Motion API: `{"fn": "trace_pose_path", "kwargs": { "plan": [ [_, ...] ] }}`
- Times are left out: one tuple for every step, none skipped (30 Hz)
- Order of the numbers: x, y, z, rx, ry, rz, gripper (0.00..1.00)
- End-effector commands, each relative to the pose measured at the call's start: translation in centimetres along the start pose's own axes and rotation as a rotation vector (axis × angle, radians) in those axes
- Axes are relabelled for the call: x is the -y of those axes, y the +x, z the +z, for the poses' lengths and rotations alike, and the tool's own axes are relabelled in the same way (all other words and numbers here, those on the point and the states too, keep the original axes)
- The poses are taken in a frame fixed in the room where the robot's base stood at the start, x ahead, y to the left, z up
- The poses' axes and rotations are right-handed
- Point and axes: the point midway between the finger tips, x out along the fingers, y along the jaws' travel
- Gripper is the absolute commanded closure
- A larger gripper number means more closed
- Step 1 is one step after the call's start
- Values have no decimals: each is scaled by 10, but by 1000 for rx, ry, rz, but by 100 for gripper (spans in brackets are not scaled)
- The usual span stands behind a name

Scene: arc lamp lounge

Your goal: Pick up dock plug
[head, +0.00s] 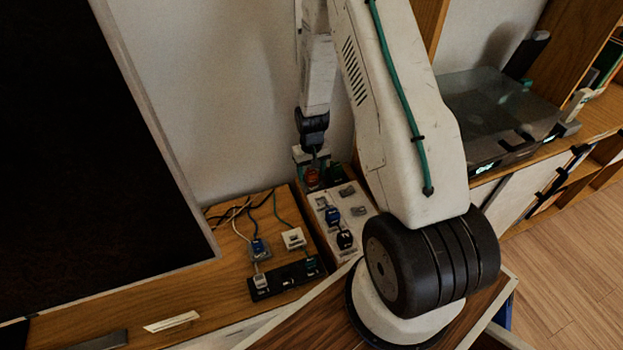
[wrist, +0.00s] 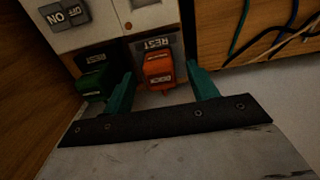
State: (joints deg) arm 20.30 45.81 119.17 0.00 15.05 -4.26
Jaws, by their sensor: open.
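An orange plug (wrist: 158,69) sits in a slot marked REST at the foot of a pale switch box (wrist: 112,22) in the wrist view. A green plug (wrist: 92,84) sits in the neighbouring slot to its left. My gripper (wrist: 160,76) is open, with one teal finger on each side of the orange plug; the left finger is between the two plugs. I cannot tell whether the fingers touch it. No label shows which plug is the dock plug. In the head view my gripper (head: 312,160) points down at the orange plug (head: 313,178), by the wall.
A black strip (head: 285,278) with small plugs and cables lies on the wooden shelf left of the switch box (head: 342,215). A dark screen (head: 90,150) stands at the left. A glass-topped device (head: 495,115) is on the right. In the wrist view, cables hang at upper right.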

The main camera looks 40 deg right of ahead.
Motion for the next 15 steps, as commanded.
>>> {"fn": "trace_pose_path", "kwargs": {
  "plan": [
    [0,6,0,1,0,0,42],
    [0,8,0,1,0,0,42],
    [0,10,0,0,0,0,42],
    [0,11,0,-1,0,0,42],
    [0,12,0,-1,0,0,42],
    [0,12,0,-1,0,0,42],
    [0,12,0,-2,0,0,42],
    [0,11,0,-2,0,0,42],
    [0,11,0,-1,0,0,42],
    [0,11,0,-1,0,0,42],
    [0,11,0,-1,0,0,47],
    [0,11,0,-1,0,0,58],
    [0,11,0,-1,0,0,67],
    [0,11,0,-1,0,0,75],
    [0,11,0,-1,0,0,86]
  ]
}}
